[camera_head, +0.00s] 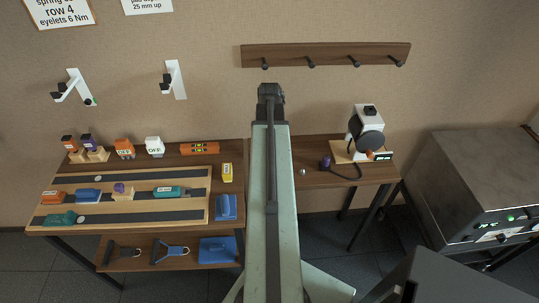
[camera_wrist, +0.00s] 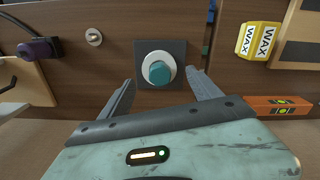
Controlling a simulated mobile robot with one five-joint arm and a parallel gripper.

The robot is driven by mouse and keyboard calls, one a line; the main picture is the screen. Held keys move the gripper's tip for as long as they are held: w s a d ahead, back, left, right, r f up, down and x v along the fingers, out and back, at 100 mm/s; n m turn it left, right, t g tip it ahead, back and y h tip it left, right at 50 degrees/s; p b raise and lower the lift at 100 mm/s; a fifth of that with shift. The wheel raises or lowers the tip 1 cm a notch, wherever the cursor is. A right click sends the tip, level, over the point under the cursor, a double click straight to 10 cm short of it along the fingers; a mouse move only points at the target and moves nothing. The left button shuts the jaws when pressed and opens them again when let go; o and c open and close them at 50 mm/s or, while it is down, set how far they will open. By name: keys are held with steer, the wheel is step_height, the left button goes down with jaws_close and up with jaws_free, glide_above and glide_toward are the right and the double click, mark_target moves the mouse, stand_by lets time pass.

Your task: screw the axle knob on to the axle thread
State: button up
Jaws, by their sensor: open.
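In the wrist view a teal knob (camera_wrist: 159,72) sits at the centre of a white round disc (camera_wrist: 146,62) on a dark square plate (camera_wrist: 177,48). I take it for the axle knob. No thread shows, and I cannot tell how the knob is seated. My gripper (camera_wrist: 161,77) is open and empty, with one finger on each side of the plate's near edge. The knob appears between and just beyond the fingertips; its height gap to them is unclear. In the head view my arm hides this spot.
A small silver round part (camera_wrist: 94,37) lies left of the plate, near a purple handle (camera_wrist: 38,48) with a cable. A yellow wax block (camera_wrist: 259,40) and an orange level (camera_wrist: 279,106) are at right. In the head view a bench machine (camera_head: 366,130) stands right.

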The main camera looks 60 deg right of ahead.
steer(key=n, duration=1)
steer(key=shift+n, duration=0.4)
steer(key=n, duration=0.5)
steer(key=shift+n, duration=0.3)
steer(key=n, duration=0.6)
